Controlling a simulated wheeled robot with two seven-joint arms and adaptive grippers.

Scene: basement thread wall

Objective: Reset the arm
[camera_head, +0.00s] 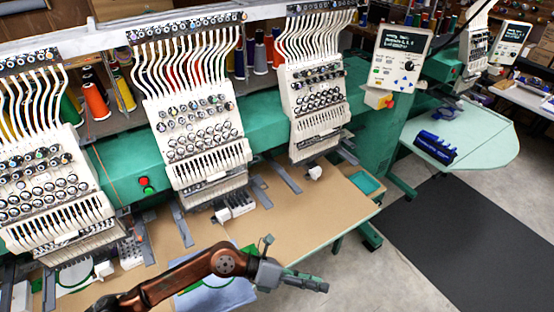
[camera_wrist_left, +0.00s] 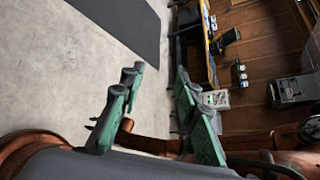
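My left arm (camera_head: 190,268) comes in from the bottom left in the head view, in front of the embroidery machine's tan table. Its gripper (camera_head: 306,281) hangs at the table's front edge, pointing right. In the left wrist view the two green-padded fingers (camera_wrist_left: 155,108) stand apart with a gap between them, and nothing is held. Floor shows beyond them. My right gripper is not seen in either view.
The embroidery machine has several white needle heads (camera_head: 196,135) above a tan table (camera_head: 310,210). A dark mat (camera_head: 465,235) and open floor lie right.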

